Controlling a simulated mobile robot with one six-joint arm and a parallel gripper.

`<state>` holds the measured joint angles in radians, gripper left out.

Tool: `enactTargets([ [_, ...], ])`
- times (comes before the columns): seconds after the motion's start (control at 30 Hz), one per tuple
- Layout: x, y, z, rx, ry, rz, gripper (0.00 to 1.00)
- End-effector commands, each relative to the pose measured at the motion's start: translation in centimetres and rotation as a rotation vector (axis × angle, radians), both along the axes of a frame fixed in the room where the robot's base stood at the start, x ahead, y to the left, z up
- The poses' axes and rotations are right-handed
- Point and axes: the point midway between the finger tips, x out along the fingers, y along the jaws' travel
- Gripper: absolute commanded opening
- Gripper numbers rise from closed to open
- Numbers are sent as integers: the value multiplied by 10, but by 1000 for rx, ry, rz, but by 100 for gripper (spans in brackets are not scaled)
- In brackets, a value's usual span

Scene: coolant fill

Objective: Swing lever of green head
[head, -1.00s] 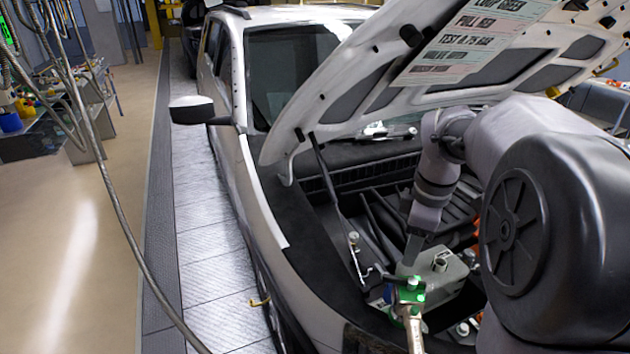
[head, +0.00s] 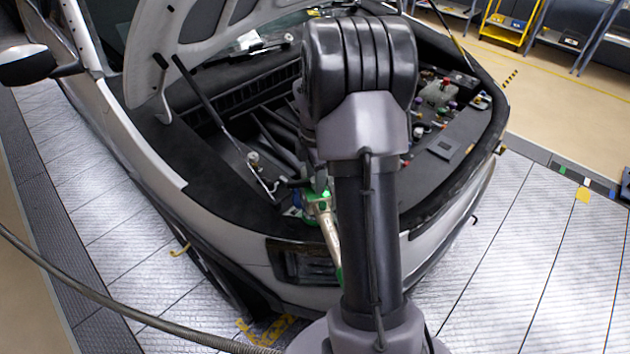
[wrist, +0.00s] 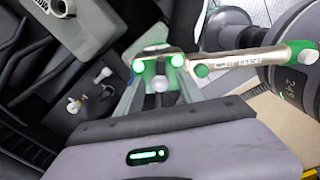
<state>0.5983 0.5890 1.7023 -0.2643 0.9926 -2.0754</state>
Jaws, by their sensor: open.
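The green head (wrist: 157,70) sits at the top middle of the wrist view, with green-tipped studs on it. Its pale metal lever (wrist: 250,60) runs from it to the right, with a green grip and lettering. In the head view the lever (head: 326,222) slopes down from the green head (head: 311,197) over the car's front edge, partly behind my arm. My gripper (wrist: 158,90) is open, with its jaws close to the green head. I cannot tell whether they touch it. In the head view my arm hides most of the gripper.
A grey tank (wrist: 85,22) with a round neck lies at the upper left of the wrist view. The raised hood (head: 190,35) hangs over the engine bay on the left. A small fitting (wrist: 76,105) stands left of the gripper.

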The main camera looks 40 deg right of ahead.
Motion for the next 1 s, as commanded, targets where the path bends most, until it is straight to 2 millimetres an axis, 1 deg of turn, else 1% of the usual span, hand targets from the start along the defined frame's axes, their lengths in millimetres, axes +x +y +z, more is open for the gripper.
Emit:
enactTargets([
  [0.07, 0, 0, -3, 0, 1, 0, 45],
  [0.27, 0, 0, -2, 0, 0, 0, 45],
  [0.37, 0, 0, -2, 0, 0, 0, 27],
  [0.4, 0, 0, -2, 0, 0, 0, 19],
  [0.47, 0, 0, -2, 0, 0, 0, 7],
  [0.5, 0, 0, -2, 0, 0, 0, 0],
  [1.0, 0, 0, -2, 0, 0, 0, 0],
])
